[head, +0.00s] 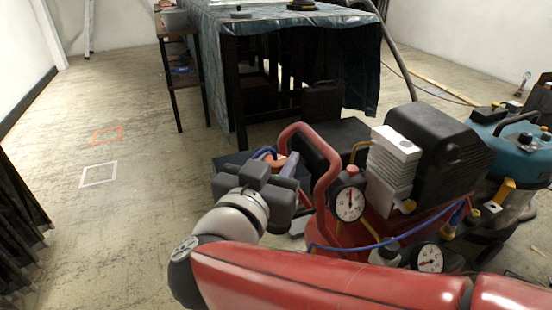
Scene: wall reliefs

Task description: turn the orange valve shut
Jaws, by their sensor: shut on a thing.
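A small patch of orange, which looks like the orange valve (281,161), shows just beyond my gripper, next to blue parts and the red handle of the compressor. Most of the valve is hidden, so its turn angle cannot be read. My gripper (276,172) is at the end of my red and white arm and points away from the camera. Its dark body covers the fingertips. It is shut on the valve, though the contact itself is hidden.
The compressor (395,165) has a bent red handle (330,170), pressure gauges (349,204) and a blue hose close to the right of my gripper. A teal tank (520,145) stands at right. A draped table (290,45) stands behind.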

